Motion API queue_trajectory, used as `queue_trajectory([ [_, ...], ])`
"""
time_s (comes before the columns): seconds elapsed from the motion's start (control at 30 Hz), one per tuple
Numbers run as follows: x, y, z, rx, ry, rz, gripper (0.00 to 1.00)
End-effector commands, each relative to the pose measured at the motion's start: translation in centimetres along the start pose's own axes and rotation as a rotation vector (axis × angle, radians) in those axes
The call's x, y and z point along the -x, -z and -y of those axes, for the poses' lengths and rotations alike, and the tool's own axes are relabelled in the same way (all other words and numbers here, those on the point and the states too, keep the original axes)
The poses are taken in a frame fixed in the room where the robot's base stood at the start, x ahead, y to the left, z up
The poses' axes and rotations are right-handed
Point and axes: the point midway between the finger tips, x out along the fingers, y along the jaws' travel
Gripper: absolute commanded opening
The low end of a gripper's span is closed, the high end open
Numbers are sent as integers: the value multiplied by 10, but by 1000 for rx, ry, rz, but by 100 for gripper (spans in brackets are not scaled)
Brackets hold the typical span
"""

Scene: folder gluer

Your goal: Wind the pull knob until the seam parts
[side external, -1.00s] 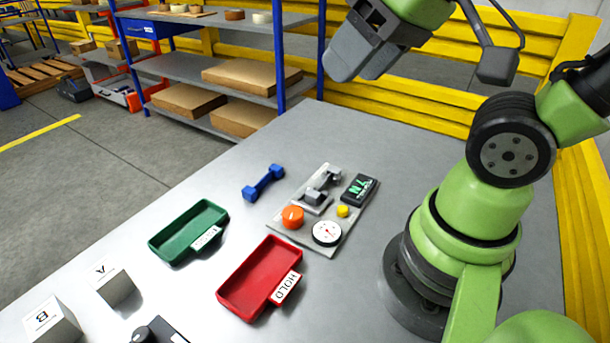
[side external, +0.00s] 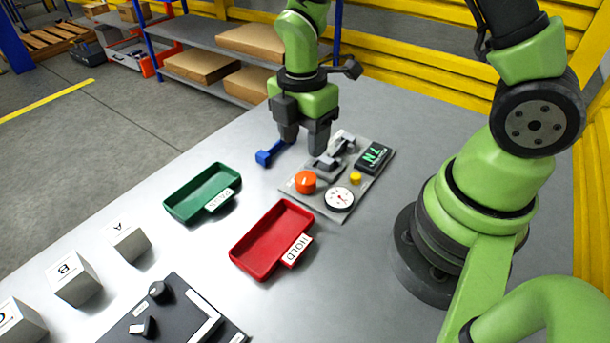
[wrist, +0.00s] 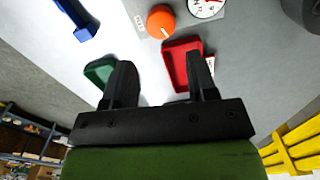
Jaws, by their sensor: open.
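The orange knob (side external: 305,182) sits on a grey tester plate (side external: 320,205), beside a white dial gauge (side external: 339,199). It also shows in the wrist view (wrist: 161,22). A grey clamp fixture (side external: 332,157), a yellow button (side external: 355,179) and a dark display (side external: 373,157) reading what looks like "7N" are on the same plate. My gripper (side external: 304,147) points down, open, at the far edge of the plate behind the knob, apart from it. In the wrist view its two fingers (wrist: 160,62) are spread with nothing between them. A blue bar with block ends (side external: 270,153) lies left of the gripper, partly hidden by it.
A green tray (side external: 169,209) and a red tray (side external: 234,258) with a HOLD label stand in front of the plate. Grey blocks marked A (side external: 127,243) and B (side external: 75,280) and a black panel (side external: 178,315) are at the near left. The table between is clear.

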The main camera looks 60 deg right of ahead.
Motion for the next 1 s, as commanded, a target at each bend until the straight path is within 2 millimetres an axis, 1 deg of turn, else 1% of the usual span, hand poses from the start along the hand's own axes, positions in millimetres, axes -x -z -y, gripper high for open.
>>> queue_trajectory([
  [0.3, -52, 0, 2, -5, 7, 1, 53],
  [0.5, -80, 0, 1, -6, 4, 0, 53],
  [0.7, -92, 0, 1, -6, 1, 0, 53],
  [0.97, -92, 0, 0, -6, -1, 0, 53],
  [1.0, -92, 0, 0, -6, -1, 0, 48],
])
